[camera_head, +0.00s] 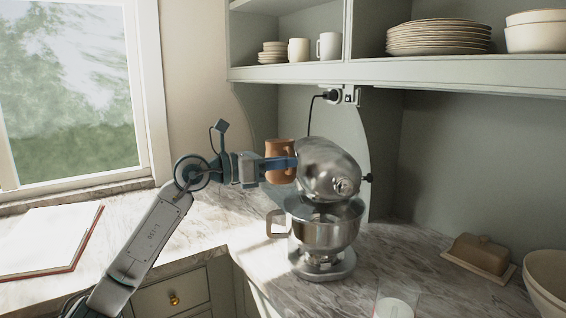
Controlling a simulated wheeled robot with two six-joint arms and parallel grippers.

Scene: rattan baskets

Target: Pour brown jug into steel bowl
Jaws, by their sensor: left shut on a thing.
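The brown jug (275,148) is upright in the air, to the left of the mixer head and above the level of the bowl. My left gripper (282,165) is shut on it; its blue fingers cross the jug's front and partly hide it. The steel bowl (325,232) sits on the stand mixer, with its handle to the left. The silver mixer head (326,168) hangs over the bowl and covers much of its opening. The bowl's inside is mostly hidden. My right gripper is not in view.
A shelf (420,72) with plates, mugs and bowls runs above the counter. A butter dish (480,254) and a pale bowl (546,283) stand at the right. An open book (45,238) lies at the left.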

